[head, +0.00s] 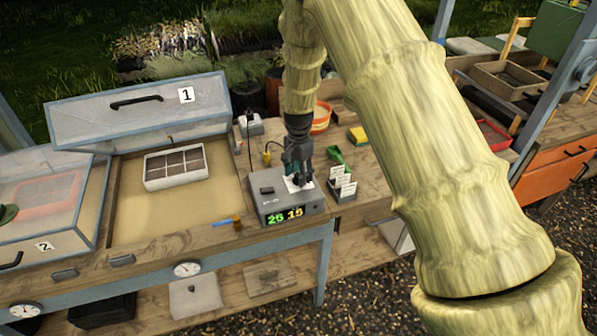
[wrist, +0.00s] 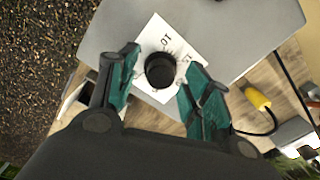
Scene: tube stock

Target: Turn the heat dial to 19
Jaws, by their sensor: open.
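The heat control box (head: 272,209) is a grey unit on the wooden bench, with a display (head: 285,215) reading 25 in green and 15 in yellow. Its dial (wrist: 160,70) is a round black knob on a white printed card (wrist: 190,49) in the wrist view. My gripper (head: 297,178) points down over the box's right part and hides the dial in the head view. In the wrist view my gripper (wrist: 158,84) is open, with one green-padded finger on each side of the dial. I cannot tell whether the fingers touch it.
A propagator with a raised lid marked 1 (head: 140,110) holds a white cell tray (head: 176,166) to the left. A holder with white labels (head: 342,183) stands close right of the box. A yellow plug (wrist: 257,98) and black cable lie nearby.

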